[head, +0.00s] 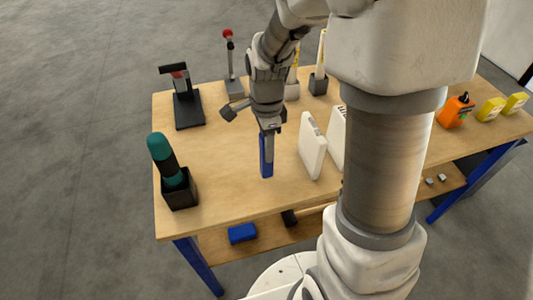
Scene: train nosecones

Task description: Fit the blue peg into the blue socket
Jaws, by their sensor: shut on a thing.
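My gripper (267,142) points down over the middle of the wooden table, shut on the upright blue peg (266,168). A grey finger covers part of the peg's near face. The peg's lower end is close to the tabletop, and I cannot tell whether it touches. I cannot make out a blue socket for certain. A blue block (242,233) lies on the lower shelf, and no opening in it can be told at this size.
White upright panels (312,146) stand just right of the peg. A black holder (179,188) with a teal-handled tool is at the front left. A black stand (188,108) is at the back left. An orange object (455,111) is far right. The table left of the peg is clear.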

